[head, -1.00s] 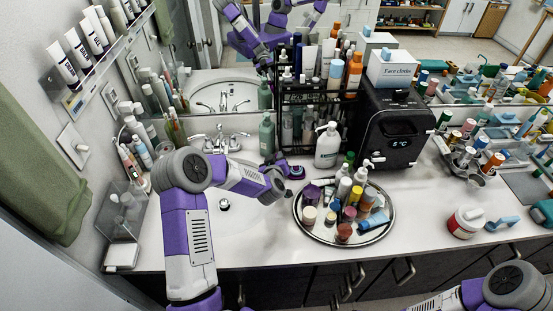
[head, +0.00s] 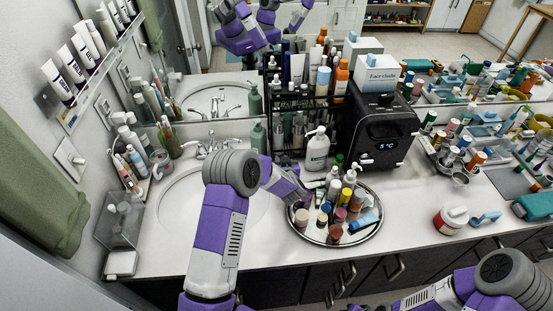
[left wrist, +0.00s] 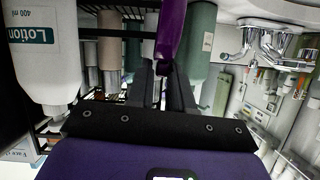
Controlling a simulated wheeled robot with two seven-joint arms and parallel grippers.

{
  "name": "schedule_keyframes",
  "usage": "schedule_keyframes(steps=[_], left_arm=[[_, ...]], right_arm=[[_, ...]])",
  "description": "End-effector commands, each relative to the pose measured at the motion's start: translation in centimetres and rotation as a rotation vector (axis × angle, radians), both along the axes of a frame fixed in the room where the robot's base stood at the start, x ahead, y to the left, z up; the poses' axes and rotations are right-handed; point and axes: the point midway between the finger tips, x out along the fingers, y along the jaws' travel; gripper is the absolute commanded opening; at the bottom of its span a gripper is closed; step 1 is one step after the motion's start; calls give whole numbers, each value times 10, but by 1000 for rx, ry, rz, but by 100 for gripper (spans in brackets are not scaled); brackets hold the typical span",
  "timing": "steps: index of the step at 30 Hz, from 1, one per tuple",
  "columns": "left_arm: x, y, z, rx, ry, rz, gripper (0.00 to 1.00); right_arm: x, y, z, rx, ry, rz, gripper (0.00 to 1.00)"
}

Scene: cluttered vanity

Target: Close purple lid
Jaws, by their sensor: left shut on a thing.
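My left gripper (head: 298,194) is over the left rim of the round mirrored tray (head: 318,240), close to the bottles and jars on it. In the left wrist view its two dark fingers (left wrist: 165,82) are shut on a glossy purple lid (left wrist: 171,32), seen nearly edge-on and cut off by the top edge. In the head view the gripper hides most of the lid and the tray's left part, so I cannot clearly make out the jar it belongs to. My right arm shows at the lower right; its gripper is out of frame.
A white lotion bottle (head: 317,150) stands just behind the tray; it also shows in the left wrist view (left wrist: 38,55). A black rack (head: 290,95) and a dark box-shaped appliance (head: 385,130) stand behind.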

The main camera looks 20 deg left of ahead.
Motion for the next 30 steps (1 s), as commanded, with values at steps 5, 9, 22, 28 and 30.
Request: schedule_keyframes(steps=[5,9,22,28,30], left_arm=[[4,-7,0,60,37,-1,0],[5,-9,-1,84,52,-1,0],[5,-9,-3,93,59,0,0],[5,-9,-3,92,58,-1,39],[5,-9,-3,92,58,-1,39]], right_arm=[[0,0,7,0,0,0,43],[0,0,9,0,0,0,43],[0,0,9,0,0,0,43],[0,0,9,0,0,0,43],[0,0,9,0,0,0,43]])
